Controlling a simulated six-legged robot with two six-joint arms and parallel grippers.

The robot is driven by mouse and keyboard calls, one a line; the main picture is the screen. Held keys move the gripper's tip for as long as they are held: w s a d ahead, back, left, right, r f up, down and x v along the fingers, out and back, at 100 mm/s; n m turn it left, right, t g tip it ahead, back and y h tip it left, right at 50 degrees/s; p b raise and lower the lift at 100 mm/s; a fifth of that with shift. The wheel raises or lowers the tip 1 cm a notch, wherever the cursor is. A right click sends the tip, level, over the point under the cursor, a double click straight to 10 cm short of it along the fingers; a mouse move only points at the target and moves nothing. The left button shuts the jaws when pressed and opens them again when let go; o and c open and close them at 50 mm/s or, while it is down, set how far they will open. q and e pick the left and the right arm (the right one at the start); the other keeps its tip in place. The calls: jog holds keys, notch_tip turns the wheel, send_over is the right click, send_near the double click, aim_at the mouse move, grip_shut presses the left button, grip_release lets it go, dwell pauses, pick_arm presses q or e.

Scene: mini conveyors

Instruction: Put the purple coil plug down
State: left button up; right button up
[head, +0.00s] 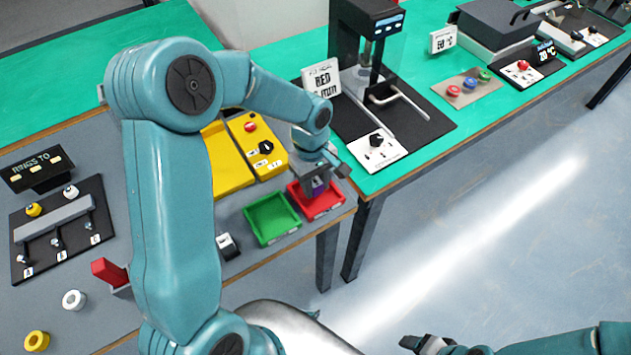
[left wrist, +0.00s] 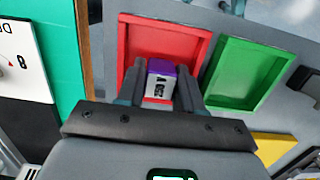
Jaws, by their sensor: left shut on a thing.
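The purple coil plug (left wrist: 161,80) has a purple top and a pale label with dark print. It sits between the fingers of my left gripper (left wrist: 160,92), which is shut on it. In the head view my left gripper (head: 318,178) is over the red tray (head: 327,205), and a bit of the purple plug (head: 318,187) shows below it. In the left wrist view the plug is in front of the red tray (left wrist: 192,42). I cannot tell if it touches the tray floor. My right gripper (head: 425,344) is at the bottom edge, away from the tables; its jaw state is unclear.
A green tray (head: 272,218) stands just left of the red one. A yellow box (head: 257,145) with a red button is behind them. A black machine (head: 370,75) stands on the green table. A ring rack (head: 62,228) and loose rings are at the left.

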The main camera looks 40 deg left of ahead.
pick_arm(q)
jog(key=shift+f, duration=0.15)
jog(key=o, duration=1.1)
jog(key=r, duration=0.4)
jog(key=a+r, duration=0.1)
jog(key=r, duration=0.7)
jog(key=shift+w+a+r, duration=0.15)
jog(key=shift+w+r, duration=0.05)
jog(key=shift+w, duration=0.1)
